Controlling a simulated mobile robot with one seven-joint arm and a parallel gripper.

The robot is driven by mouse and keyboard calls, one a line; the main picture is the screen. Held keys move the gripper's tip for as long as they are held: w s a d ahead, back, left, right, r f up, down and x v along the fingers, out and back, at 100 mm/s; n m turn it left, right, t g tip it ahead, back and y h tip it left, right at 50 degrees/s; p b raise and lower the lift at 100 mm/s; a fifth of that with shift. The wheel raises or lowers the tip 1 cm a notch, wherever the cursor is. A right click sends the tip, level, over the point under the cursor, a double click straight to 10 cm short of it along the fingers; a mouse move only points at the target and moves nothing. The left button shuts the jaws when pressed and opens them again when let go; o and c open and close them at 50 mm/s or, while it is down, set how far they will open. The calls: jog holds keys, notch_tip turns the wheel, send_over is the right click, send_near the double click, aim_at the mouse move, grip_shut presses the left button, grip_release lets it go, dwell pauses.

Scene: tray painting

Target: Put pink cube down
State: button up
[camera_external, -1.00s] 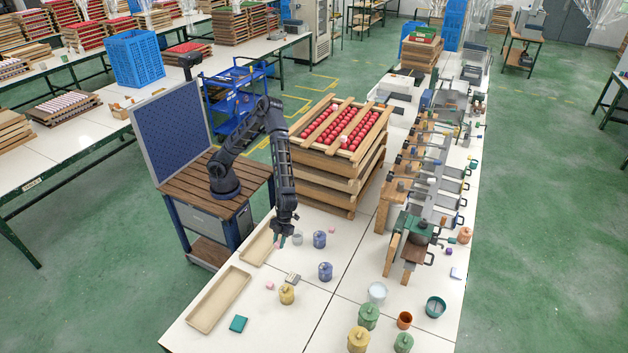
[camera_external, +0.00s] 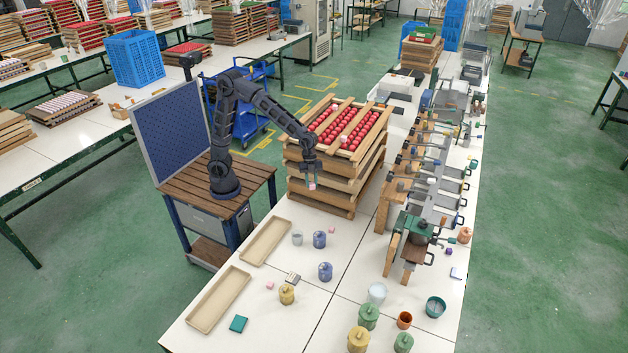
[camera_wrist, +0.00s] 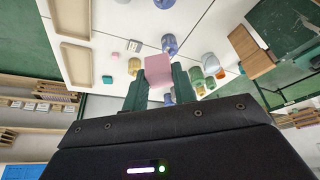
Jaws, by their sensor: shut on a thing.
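My gripper (camera_external: 311,181) is shut on the pink cube (camera_wrist: 158,69), which shows between the two dark green fingers in the wrist view. In the external view the pink cube (camera_external: 312,186) is held in the air in front of the stacked wooden trays (camera_external: 325,205), above the white table. Small pink pieces lie on the table: one (camera_external: 332,230) near the blue pot and another (camera_external: 270,286) near the yellow pot.
Two shallow beige trays (camera_external: 219,300) (camera_external: 283,222) lie along the table's left side. Blue pots (camera_external: 319,240) (camera_external: 325,272), a yellow pot (camera_external: 287,295) and a pale cup (camera_external: 297,238) stand beside them. The top stacked tray (camera_external: 323,146) holds several red pieces.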

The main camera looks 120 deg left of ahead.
jog(key=s+a+r+n+t+y, duration=0.1)
jog(key=s+a+r+n, duration=0.25)
jog(key=a+r, duration=0.4)
jog(key=s+a+r+n+y, duration=0.1)
jog(key=s+a+r+n, duration=0.1)
jog(key=s+a+r, duration=0.5)
jog(key=s+a+r+n+y, duration=0.1)
jog(key=s+a+r+n, duration=0.2)
jog(key=s+a+r, duration=0.35)
jog(key=s+a+r+n+y, duration=0.15)
jog(key=s+a+r, duration=0.25)
jog(key=s+r, duration=0.4)
jog(key=shift+n+t+h, duration=0.3)
jog(key=shift+t+h, duration=0.1)
jog(key=shift+h, duration=0.05)
jog(key=f, duration=0.6)
jog(key=w+f, duration=0.1)
jog(key=f, duration=1.1)
jog(key=shift+w+d+f, duration=0.15)
jog(key=shift+w+f, duration=0.15)
jog(key=shift+f, duration=0.1)
jog(key=shift+f, duration=0.15)
jog(key=o, duration=1)
jog(key=shift+c, duration=0.2)
